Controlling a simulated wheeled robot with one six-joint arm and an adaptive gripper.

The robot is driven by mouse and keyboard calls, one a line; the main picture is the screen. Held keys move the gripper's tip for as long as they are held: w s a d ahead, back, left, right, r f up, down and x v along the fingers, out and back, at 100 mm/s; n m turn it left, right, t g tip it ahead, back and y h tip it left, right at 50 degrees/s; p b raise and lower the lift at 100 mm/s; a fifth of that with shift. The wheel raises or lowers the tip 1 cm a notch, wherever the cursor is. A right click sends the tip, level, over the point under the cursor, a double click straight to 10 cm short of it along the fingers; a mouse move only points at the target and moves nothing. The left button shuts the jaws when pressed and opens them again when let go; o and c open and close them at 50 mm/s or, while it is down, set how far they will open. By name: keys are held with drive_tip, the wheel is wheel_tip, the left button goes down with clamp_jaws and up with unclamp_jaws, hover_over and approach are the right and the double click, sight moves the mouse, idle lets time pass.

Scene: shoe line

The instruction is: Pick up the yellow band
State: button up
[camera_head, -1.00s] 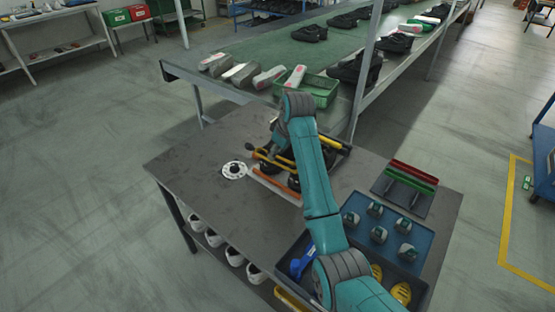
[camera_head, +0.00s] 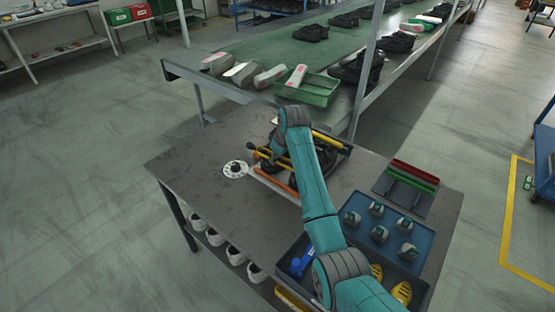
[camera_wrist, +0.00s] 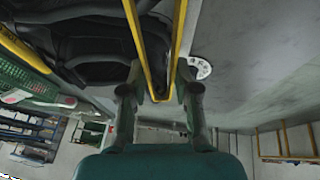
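In the wrist view, two narrow yellow strips (camera_wrist: 139,50) converge between the fingers of my gripper (camera_wrist: 159,90); they look like the yellow band. The fingers stand apart on either side of the strips. Whether they press on them cannot be told. In the head view, my forearm hides most of the gripper. Yellow parts (camera_head: 328,139) show beside a dark shoe (camera_head: 325,158) on the grey table (camera_head: 205,150). The dark shoe also shows close by in the wrist view (camera_wrist: 85,50).
A white disc (camera_head: 235,169) lies left of the shoe. An orange bar (camera_head: 275,184) is in front. A rack with red and green bars (camera_head: 413,173) and a blue tray (camera_head: 425,237) stand right. A green crate (camera_head: 308,92) is behind. The table's left part is clear.

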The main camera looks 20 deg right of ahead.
drive_tip(key=shift+c, duration=0.3)
wheel_tip(320, 180, up, 6)
drive_tip(key=y, duration=0.2)
drive_tip(key=shift+s+d+r+m+y, duration=0.15)
drive_tip(key=shift+d+r+m+y, duration=0.05)
drive_tip(key=shift+d+m+y, duration=0.15)
idle(0.4)
drive_tip(key=shift+f, duration=0.1)
drive_tip(key=shift+f, duration=2.4)
drive_tip(key=shift+f, duration=0.55)
drive_tip(key=o, duration=0.9)
